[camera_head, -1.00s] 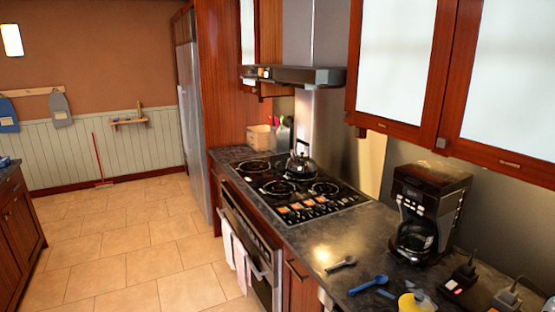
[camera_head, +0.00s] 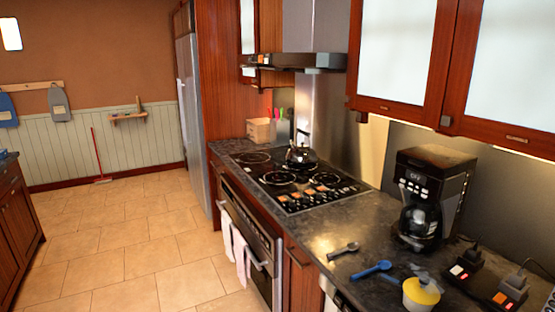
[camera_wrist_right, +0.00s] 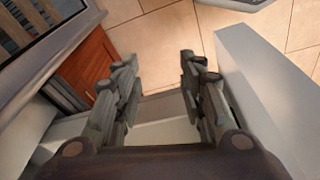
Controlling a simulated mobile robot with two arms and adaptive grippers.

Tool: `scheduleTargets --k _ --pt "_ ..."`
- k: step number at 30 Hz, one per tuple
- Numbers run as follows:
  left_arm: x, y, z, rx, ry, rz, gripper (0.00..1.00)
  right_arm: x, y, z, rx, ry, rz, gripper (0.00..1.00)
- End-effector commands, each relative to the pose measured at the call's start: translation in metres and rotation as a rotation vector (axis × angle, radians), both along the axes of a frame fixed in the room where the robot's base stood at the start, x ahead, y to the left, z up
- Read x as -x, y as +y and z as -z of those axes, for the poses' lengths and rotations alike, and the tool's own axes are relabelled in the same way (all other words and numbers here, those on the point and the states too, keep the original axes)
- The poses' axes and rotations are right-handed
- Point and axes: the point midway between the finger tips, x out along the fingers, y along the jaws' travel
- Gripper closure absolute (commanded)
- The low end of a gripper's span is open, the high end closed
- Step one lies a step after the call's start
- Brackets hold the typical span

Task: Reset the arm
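My right gripper (camera_wrist_right: 160,75) shows in the right wrist view. Its two fingers are spread apart with nothing between them. Tiled floor and the front of a wooden cabinet lie beyond the fingers. In the head view neither of my grippers is visible, and the left gripper shows in no view.
A counter runs along the right with a stove (camera_head: 285,180), a kettle (camera_head: 301,157), a coffee maker (camera_head: 428,200), a yellow-lidded jar (camera_head: 421,293) and blue spoon (camera_head: 371,271). The oven (camera_head: 250,240) has towels on its handle. The tiled floor (camera_head: 125,240) at left is clear.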

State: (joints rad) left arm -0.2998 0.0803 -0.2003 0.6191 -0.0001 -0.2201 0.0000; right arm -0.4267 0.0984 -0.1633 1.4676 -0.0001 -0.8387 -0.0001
Motion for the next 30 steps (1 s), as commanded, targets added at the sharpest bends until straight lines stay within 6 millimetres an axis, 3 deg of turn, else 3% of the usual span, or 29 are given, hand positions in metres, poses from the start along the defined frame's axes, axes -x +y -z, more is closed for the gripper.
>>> scheduleTargets --k 1,6,12,19,30 --pt "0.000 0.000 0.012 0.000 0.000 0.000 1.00 0.014 -0.002 0.033 0.002 0.019 -0.002 0.63" --pt "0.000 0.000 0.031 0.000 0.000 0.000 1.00 0.062 -0.009 0.110 0.007 0.052 -0.010 0.63" --pt "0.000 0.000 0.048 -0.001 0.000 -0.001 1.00 0.121 -0.021 0.172 0.012 0.084 -0.017 0.63" --pt "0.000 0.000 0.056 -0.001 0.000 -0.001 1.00 0.157 -0.028 0.196 0.015 0.099 -0.023 0.63" --pt "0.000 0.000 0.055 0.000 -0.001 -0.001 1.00 0.161 -0.029 0.196 0.015 0.100 -0.023 0.63"
